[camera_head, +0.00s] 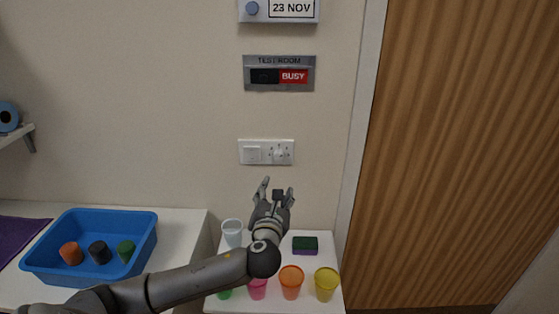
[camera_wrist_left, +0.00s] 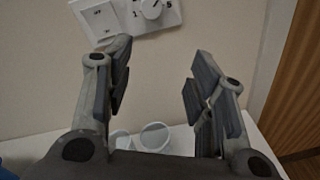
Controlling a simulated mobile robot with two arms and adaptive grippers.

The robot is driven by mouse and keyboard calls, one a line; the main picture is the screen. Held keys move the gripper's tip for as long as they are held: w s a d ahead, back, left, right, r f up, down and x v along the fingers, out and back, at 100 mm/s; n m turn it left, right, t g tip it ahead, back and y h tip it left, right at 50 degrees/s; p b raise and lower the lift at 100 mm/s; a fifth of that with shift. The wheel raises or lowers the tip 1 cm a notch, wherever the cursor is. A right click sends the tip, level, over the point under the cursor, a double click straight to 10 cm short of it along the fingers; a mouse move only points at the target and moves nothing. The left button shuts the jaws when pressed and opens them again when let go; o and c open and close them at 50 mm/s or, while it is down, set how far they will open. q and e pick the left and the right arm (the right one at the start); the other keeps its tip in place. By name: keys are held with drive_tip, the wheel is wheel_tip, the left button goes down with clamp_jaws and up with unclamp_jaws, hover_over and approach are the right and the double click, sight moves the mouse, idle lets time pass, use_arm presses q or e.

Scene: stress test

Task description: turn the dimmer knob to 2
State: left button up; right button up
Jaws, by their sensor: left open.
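The white dimmer knob (camera_head: 279,154) is on the right half of a white wall plate (camera_head: 266,141), with a flat rocker switch (camera_head: 252,153) to its left. In the left wrist view the knob (camera_wrist_left: 152,9) is at the top edge, partly cut off, with a 1 and a 5 readable at its sides. The number it points at cannot be told. My left gripper (camera_head: 277,189) is open and empty, below the plate and apart from it. In the left wrist view its spread fingers (camera_wrist_left: 160,65) have bare wall between them. My right gripper is not in view.
Below stands a small white table (camera_head: 322,256) with several coloured cups, a clear cup (camera_head: 232,232) and a dark sponge (camera_head: 305,245). A blue tray (camera_head: 60,268) is at left. A BUSY sign (camera_head: 279,73) hangs above the plate; a wooden door (camera_head: 460,150) is right.

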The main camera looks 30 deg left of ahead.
sight(279, 158)
use_arm(q)
drive_tip(key=w+a+r+m, duration=0.1)
drive_tip(key=w+a, duration=0.1)
drive_tip(key=w, duration=0.1)
drive_tip(key=w+a+p, duration=0.1)
drive_tip(key=w+a, duration=0.1)
drive_tip(key=w, duration=0.2)
drive_tip(key=w+a+r+m, duration=0.1)
drive_tip(key=w+a, duration=0.1)
drive_tip(key=w, duration=0.2)
drive_tip(key=shift+r+m+t+p, duration=0.3)
drive_tip(key=shift+t, duration=0.1)
drive_tip(key=c, duration=1)
drive_tip(key=shift+c, duration=0.2)
